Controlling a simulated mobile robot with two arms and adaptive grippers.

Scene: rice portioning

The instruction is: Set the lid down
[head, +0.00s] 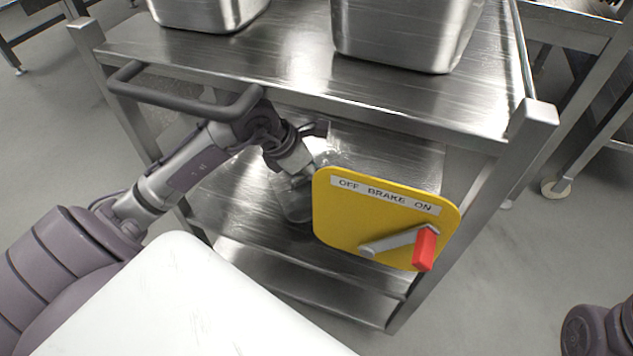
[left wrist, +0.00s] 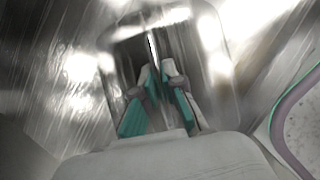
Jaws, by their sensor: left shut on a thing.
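A clear, see-through lid (head: 294,206) shows faintly in the head view, over the cart's lower shelf (head: 225,195) and partly behind the yellow brake plate. Its rounded outline also shows in the left wrist view (left wrist: 212,35). My left gripper (head: 305,172) reaches in under the cart's top and is shut on the lid. Its teal-padded fingers (left wrist: 156,70) are close together around a thin upright part. I cannot tell whether the lid touches the shelf. My right gripper is out of view.
The yellow brake plate (head: 335,215) with a red-tipped lever stands in front of the shelf. A dark cart handle (head: 180,92) lies close to my left arm. Steel pans (head: 400,35) stand on the cart's top (head: 290,62). The lower shelf left of the lid is bare.

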